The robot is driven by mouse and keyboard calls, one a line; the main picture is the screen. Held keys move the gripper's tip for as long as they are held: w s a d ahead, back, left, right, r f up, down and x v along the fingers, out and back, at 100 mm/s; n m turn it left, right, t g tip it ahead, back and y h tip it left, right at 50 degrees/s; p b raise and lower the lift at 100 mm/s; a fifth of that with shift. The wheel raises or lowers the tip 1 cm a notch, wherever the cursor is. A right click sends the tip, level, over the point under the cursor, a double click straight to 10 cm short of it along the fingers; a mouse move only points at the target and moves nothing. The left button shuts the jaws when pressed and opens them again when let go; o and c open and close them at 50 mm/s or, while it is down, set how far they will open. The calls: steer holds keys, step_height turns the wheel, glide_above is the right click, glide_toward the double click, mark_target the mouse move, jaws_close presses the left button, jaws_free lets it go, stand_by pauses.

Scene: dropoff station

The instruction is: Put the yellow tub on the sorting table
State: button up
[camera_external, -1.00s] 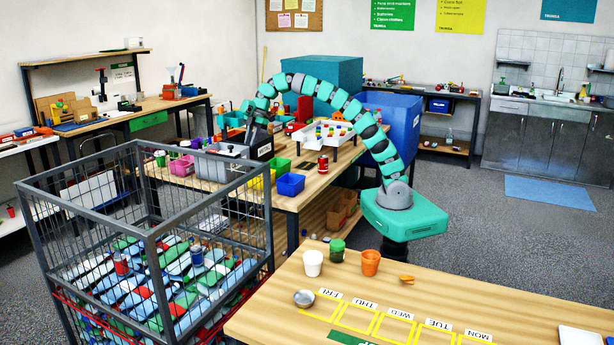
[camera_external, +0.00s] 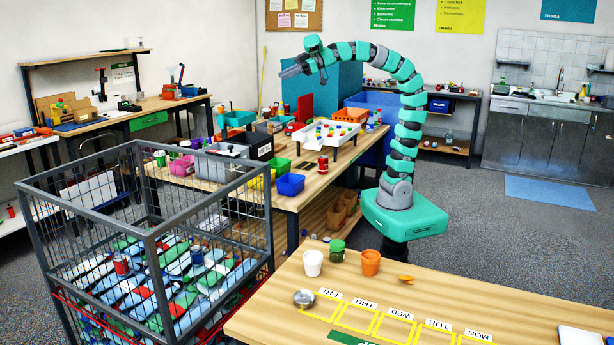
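A yellow tub (camera_external: 259,181) stands on the long wooden table (camera_external: 308,190) in the middle of the room. It is partly hidden behind the bars of the wire cage, beside a green tub (camera_external: 280,167) and a blue tub (camera_external: 290,184). My gripper (camera_external: 284,72) is raised high above the far part of that table, well away from the yellow tub, and points left. No tub shows in it. Its fingers are small and dark, and their opening is unclear. I cannot tell from any marking which table is the sorting table.
A wire cage (camera_external: 156,236) full of flat coloured pieces stands in front of the table's left part. A white tray (camera_external: 322,139), a black box (camera_external: 256,146) and a red can (camera_external: 322,163) crowd the tabletop. A front table (camera_external: 255,318) carries cups and weekday labels.

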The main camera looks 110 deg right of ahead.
steer(key=s+a+r+m+t, duration=0.1)
steer(key=s+a+r, duration=0.1)
steer(key=s+r, duration=0.2)
steer(key=shift+s+a+t, duration=0.3)
steer(key=shift+a+t, duration=0.05)
steer(key=shift+t, duration=0.05)
